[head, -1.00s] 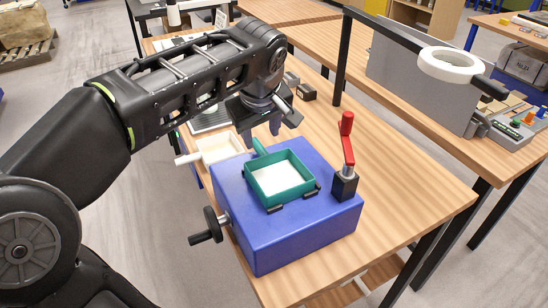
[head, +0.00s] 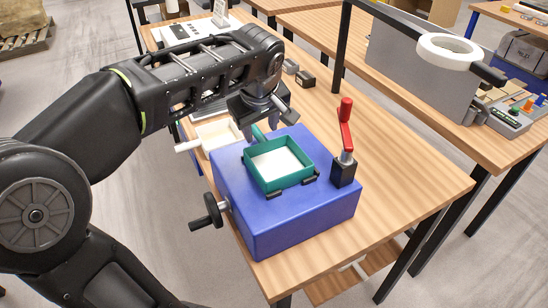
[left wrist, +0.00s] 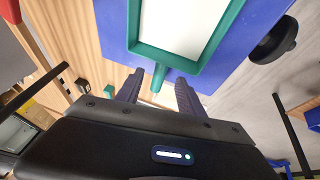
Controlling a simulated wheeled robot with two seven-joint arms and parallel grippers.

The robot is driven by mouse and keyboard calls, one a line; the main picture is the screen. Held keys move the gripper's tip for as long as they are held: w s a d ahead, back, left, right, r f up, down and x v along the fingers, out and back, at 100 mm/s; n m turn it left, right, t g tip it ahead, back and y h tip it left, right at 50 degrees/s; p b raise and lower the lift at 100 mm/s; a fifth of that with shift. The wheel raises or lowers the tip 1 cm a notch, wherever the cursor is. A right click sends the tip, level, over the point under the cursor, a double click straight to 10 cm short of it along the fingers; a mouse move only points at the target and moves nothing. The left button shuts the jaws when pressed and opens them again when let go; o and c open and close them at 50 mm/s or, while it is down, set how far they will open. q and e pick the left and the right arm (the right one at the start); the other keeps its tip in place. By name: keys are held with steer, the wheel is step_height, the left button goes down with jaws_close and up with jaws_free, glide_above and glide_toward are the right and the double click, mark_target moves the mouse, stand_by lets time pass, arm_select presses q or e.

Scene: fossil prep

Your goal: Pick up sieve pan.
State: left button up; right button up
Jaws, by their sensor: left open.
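The sieve pan is a green square frame with a white bottom (head: 279,166), seated on top of a blue box-shaped machine (head: 290,225). Its short green handle points toward my left gripper (head: 262,132). In the left wrist view the pan (left wrist: 240,40) fills the upper middle, and its handle (left wrist: 158,78) lies between the two spread fingers of my left gripper (left wrist: 158,92). The gripper is open and not closed on the handle. Whether a finger touches the handle cannot be told. My right gripper is not in view.
A red-handled lever (head: 346,125) stands at the machine's right corner, and a black crank (head: 208,215) sticks out on its left. A cream tray with a handle (head: 216,132) lies behind the machine. The wooden table (head: 400,180) is clear to the right.

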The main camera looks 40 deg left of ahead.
mark_target(261, 136)
arm_select(q)
steer(key=x, duration=0.4)
steer(key=shift+a+f, duration=0.1)
stand_by(0.4)
jaws_close()
stand_by(1.3)
